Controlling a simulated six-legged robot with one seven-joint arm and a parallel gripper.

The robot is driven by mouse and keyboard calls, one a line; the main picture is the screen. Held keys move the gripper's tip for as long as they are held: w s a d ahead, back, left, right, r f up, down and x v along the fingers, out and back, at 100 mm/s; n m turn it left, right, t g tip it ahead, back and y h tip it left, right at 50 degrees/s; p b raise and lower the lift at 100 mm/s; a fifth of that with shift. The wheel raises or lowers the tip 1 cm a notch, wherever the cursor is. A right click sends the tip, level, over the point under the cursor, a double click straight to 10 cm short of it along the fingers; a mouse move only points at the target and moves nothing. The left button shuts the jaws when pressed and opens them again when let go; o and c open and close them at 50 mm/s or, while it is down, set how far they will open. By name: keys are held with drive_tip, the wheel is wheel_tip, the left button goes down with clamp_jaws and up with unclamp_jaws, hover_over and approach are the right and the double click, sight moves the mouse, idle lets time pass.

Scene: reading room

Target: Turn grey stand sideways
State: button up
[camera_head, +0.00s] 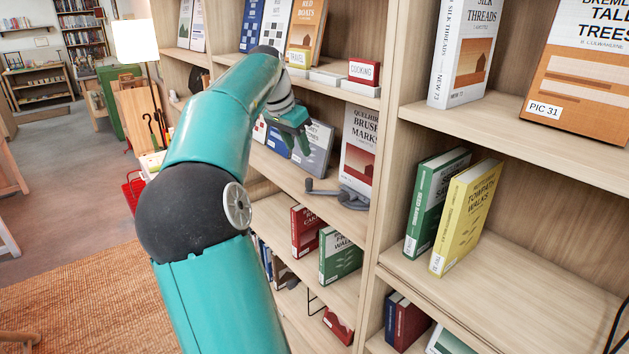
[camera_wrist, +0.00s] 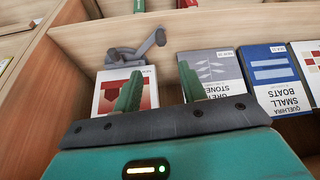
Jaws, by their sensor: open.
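The grey stand (camera_head: 340,192) lies on the middle shelf, near its front edge, in front of the white and red Brush Marks book (camera_head: 360,150). It has a low bent frame with rounded ends. In the wrist view the stand (camera_wrist: 137,50) lies beyond the fingertips, toward the upper left, next to the same book (camera_wrist: 110,92). My gripper (camera_head: 302,143) reaches in over that shelf, left of the stand and apart from it. In the wrist view the green fingers of my gripper (camera_wrist: 160,82) are spread with nothing between them. The head view partly hides the fingertips.
A grey book (camera_head: 315,148) and a blue book (camera_wrist: 275,75) stand beside the gripper. An upright panel (camera_head: 384,150) bounds the shelf on the right. Free shelf shows around the stand.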

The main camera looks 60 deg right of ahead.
sight(309, 179)
drive_tip(key=x, duration=1.3)
drive_tip(key=shift+w+a+f, duration=0.1)
drive_tip(key=shift+w+f, duration=0.1)
clamp_jaws()
